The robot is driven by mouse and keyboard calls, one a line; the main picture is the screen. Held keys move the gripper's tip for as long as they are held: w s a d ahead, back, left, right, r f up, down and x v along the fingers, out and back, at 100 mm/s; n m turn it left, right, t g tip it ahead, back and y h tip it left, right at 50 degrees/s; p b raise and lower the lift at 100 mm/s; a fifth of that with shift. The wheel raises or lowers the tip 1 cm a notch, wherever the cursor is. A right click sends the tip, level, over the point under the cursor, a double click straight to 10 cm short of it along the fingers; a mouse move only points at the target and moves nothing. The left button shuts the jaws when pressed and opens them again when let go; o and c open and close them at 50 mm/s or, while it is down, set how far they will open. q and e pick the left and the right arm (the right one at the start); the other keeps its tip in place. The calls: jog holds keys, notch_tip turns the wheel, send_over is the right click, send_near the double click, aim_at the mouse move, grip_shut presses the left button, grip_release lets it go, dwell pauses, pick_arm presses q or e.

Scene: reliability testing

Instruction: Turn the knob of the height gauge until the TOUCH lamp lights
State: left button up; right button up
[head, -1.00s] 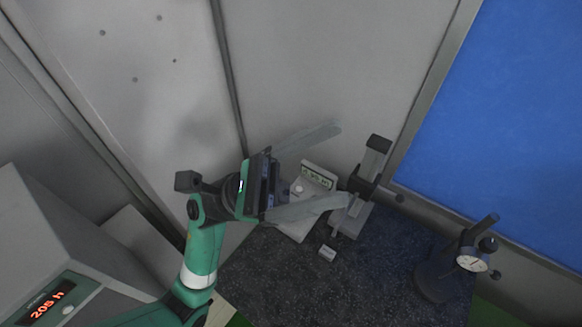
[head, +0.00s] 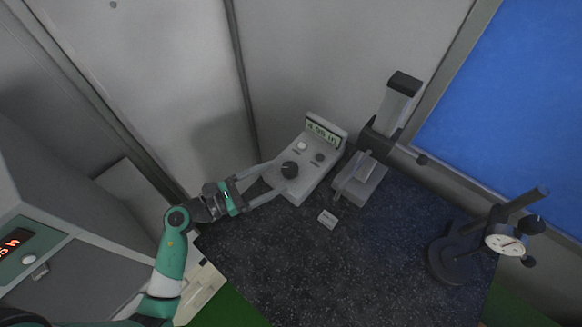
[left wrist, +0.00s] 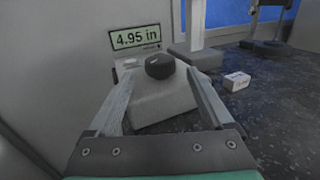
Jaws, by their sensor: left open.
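The gauge's column stand (head: 395,105) is just right of the box. My left gripper (head: 272,178) is open, its fingers either side of the box's near end, apart from the knob (left wrist: 160,66). My right gripper is out of view.
A small white block (head: 327,218) lies on the dark speckled plate (head: 300,270) before the box. A dial indicator on a stand (head: 503,241) is at the right. A grey cabinet with a red display (head: 14,242) is at the left. Walls stand close behind.

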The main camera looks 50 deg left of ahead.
aim_at(289, 178)
pick_arm(q)
jog(key=x, duration=0.6)
jog(key=shift+w, duration=0.15)
grip_shut()
jog(key=shift+d+r+n+y+p, duration=0.1)
jog(key=shift+r+n+y+p, duration=0.1)
jog(key=shift+n+y+p, duration=0.6)
jog(key=n+y+p, duration=0.2)
jog(key=y+p, duration=0.1)
jog(key=n+y+p, duration=0.2)
jog(key=y+p, duration=0.1)
jog(key=y, duration=0.1)
jog(key=shift+r+p, duration=0.1)
jog(key=shift+p, duration=0.25)
jog(key=n+g+y, duration=0.1)
jog(key=n+y, duration=0.1)
jog(key=y, duration=0.1)
jog(key=shift+p, duration=0.4)
jog(key=shift+f+n+g+y, duration=0.15)
jog(key=shift+n+g+y, duration=0.5)
jog(key=shift+y, duration=0.3)
jog(key=shift+f+n+g+y, duration=0.15)
jog(key=shift+n+g+y, duration=0.3)
jog(key=shift+n+y, duration=0.4)
jog(key=shift+y, duration=0.4)
